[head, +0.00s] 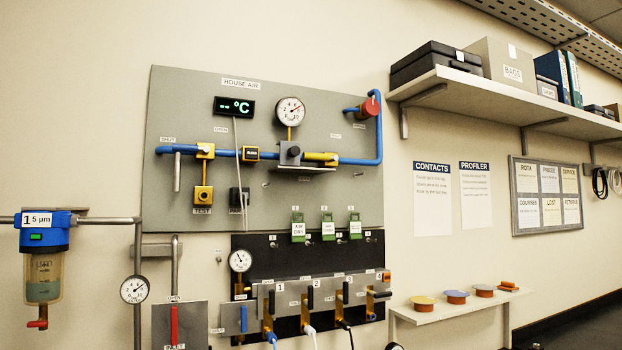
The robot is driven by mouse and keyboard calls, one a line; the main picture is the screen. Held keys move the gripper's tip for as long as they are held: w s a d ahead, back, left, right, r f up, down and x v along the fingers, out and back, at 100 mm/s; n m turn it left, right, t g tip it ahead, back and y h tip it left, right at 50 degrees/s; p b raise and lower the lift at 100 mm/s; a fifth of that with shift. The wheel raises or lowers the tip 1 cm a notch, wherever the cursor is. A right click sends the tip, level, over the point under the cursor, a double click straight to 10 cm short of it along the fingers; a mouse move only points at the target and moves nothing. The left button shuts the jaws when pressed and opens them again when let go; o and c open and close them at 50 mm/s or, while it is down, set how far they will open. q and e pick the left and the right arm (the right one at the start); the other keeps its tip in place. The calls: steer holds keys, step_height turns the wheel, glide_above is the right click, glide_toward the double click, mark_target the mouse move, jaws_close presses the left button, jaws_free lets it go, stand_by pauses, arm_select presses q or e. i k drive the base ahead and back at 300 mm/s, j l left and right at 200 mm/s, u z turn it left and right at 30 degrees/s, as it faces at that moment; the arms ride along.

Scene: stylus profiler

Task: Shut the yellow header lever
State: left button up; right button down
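On the grey HOUSE AIR panel (240,92), a blue header pipe (230,154) runs level and turns up at the right. A yellow valve-like part (205,151) sits on the pipe at the left, between a SHUT label (168,139) at its left and an OPEN label (220,130) above it. A yellow bar (321,157) lies level along the pipe, right of a dark grey block (290,153). I cannot tell for certain which yellow part is the header lever. Neither of my grippers shows in the head view.
Below is a black manifold (300,255) with several numbered levers and green tags. A blue-topped filter (45,237) hangs at the left. A loaded shelf (480,95) juts out at upper right, and a low shelf (455,310) with coloured discs stands at lower right.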

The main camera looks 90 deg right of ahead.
mark_target(310, 157)
steer(key=z, duration=2.15)
